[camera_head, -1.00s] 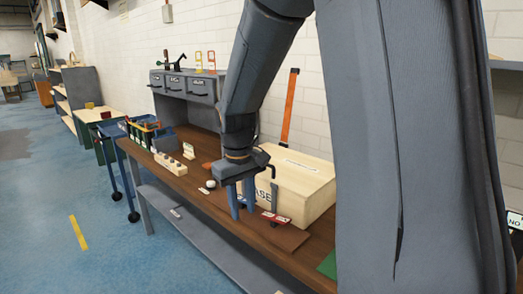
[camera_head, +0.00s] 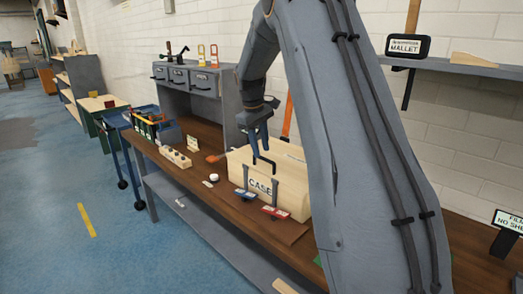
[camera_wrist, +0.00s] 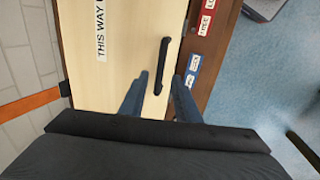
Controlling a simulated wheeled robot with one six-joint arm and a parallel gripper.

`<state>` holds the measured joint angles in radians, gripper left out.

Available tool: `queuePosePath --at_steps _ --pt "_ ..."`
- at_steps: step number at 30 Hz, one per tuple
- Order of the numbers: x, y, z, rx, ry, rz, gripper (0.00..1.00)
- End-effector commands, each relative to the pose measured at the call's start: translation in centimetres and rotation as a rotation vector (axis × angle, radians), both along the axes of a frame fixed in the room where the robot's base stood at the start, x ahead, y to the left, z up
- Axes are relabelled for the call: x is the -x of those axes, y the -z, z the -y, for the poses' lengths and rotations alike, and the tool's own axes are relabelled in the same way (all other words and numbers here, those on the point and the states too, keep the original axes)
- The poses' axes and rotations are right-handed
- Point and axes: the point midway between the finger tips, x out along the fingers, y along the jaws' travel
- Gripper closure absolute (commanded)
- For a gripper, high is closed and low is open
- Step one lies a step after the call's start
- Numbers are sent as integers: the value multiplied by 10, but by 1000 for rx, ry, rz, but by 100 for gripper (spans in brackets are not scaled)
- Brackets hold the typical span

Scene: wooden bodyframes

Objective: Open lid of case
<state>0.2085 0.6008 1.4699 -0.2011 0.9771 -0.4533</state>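The case (camera_head: 296,192) is a pale wooden box on the workbench, with a "CASE" label on its front. Its lid (camera_wrist: 105,75) looks shut and carries a "THIS WAY" label. A black bar handle (camera_head: 264,163) is at the lid's front edge; it also shows in the wrist view (camera_wrist: 161,65). My gripper (camera_head: 258,143) is above the handle. In the wrist view its blue fingers (camera_wrist: 160,75) are apart, with the handle's near end between them in the picture. I cannot tell whether they touch it. A blue tag (camera_head: 245,195) and a red tag (camera_head: 276,212) stand before the case.
The brown workbench (camera_head: 205,178) also bears a small block rack (camera_head: 174,157) and a white round item (camera_head: 214,177) to the left. A grey drawer unit (camera_head: 195,80) stands behind. A wall shelf (camera_head: 465,67) with a mallet sign is at the right.

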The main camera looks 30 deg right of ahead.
Motion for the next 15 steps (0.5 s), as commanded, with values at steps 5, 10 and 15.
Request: queuePosePath --at_steps 5,10,15 --pt "-1 18 4 0 1 0 71" --pt "-2 23 5 1 1 1 71" --pt "-2 23 5 0 2 2 71"
